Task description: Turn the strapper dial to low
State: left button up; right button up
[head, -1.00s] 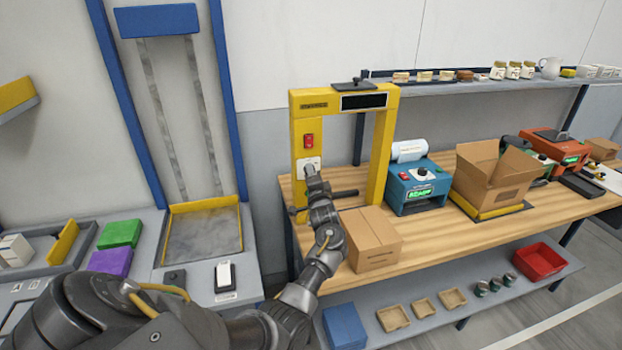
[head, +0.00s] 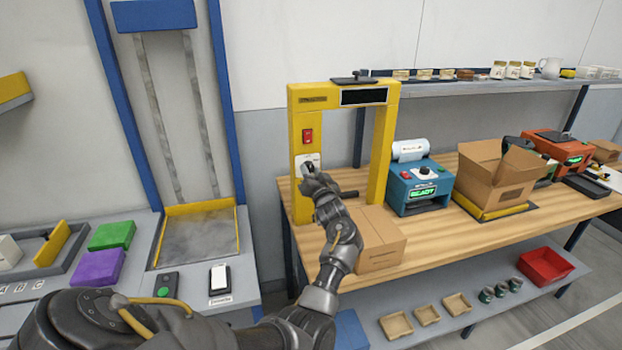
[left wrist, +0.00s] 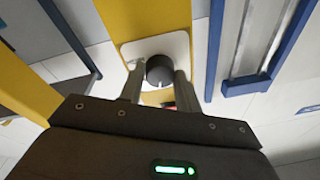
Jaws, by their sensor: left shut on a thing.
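The strapper is a yellow arch (head: 301,140) standing at the left end of the wooden bench, with a red switch (head: 307,136) on its left post. Below the switch is a white plate (head: 313,158), which also shows in the left wrist view (left wrist: 180,42). The dark round dial (left wrist: 160,69) with a pale mark sits on this plate. My left gripper (head: 308,172) reaches the plate from the front. In the left wrist view its fingers (left wrist: 158,76) stand on both sides of the dial, shut on it. Any setting labels are unreadable. My right gripper is not in view.
A closed carton (head: 380,240) sits on the bench close beside my left forearm. A blue device (head: 420,188) and an open carton (head: 490,180) stand farther right. A shelf (head: 480,87) with jars runs behind. A grey counter with green and purple blocks (head: 97,268) is at left.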

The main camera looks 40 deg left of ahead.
pick_arm(q)
jog(key=shift+f+n+g+b, duration=0.1)
jog(key=shift+n+g+b, duration=0.5)
jog(key=shift+n, duration=1.1)
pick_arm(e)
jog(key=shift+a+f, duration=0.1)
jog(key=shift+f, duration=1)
pick_arm(q)
jog(key=o, duration=1)
jog(key=shift+d, duration=0.15)
